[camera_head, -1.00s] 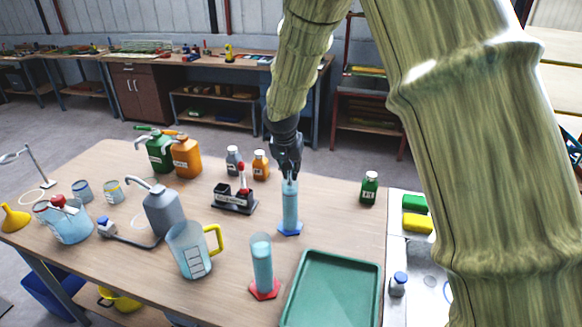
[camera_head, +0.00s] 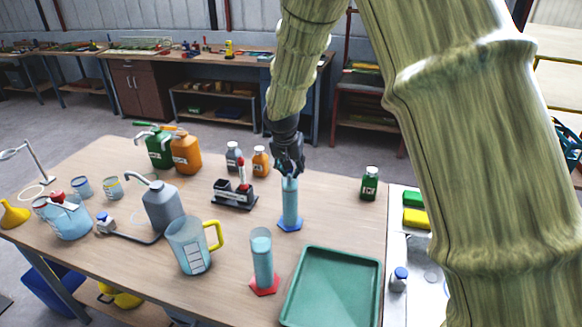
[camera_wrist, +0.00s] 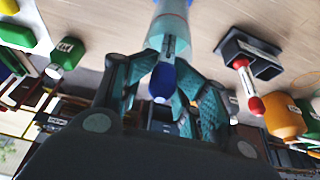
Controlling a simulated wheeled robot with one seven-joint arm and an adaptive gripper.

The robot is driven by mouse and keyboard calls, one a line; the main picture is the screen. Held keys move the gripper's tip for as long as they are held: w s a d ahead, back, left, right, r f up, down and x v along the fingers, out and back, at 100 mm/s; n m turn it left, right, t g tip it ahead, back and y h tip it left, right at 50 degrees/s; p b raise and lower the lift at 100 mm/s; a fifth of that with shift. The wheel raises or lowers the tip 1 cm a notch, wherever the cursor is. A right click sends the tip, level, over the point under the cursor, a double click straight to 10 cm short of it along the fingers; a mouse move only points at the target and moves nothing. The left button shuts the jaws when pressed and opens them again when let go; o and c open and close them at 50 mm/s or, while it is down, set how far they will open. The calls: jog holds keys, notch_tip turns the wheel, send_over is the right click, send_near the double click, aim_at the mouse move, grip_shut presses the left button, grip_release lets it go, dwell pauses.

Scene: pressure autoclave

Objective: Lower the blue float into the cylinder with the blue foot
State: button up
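The cylinder with the blue foot (camera_head: 290,206) stands upright on the wooden table. My gripper (camera_head: 289,172) is directly above its mouth, pointing down. In the wrist view my gripper (camera_wrist: 167,72) has its fingers drawn in on both sides of the blue float (camera_wrist: 161,82). The float's blue end lies between the fingers, and its pale stem points into the mouth of the cylinder (camera_wrist: 172,22). How deep the stem reaches is hard to tell. In the head view the fingers hide most of the float.
A cylinder with a red foot (camera_head: 262,258) and a green tray (camera_head: 333,290) stand in front. A dark rack (camera_head: 234,196) with a red-tipped float is close at left. A clear jug (camera_head: 188,246) stands further left, a green bottle (camera_head: 370,184) at right.

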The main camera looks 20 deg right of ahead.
jog(key=shift+r, duration=0.1)
dwell(0.3)
jog(key=shift+r, duration=0.25)
jog(key=v, duration=1.1)
jog(key=shift+s, duration=0.2)
jog(key=shift+a+r, duration=0.15)
jog(key=shift+r, duration=0.05)
dwell(0.8)
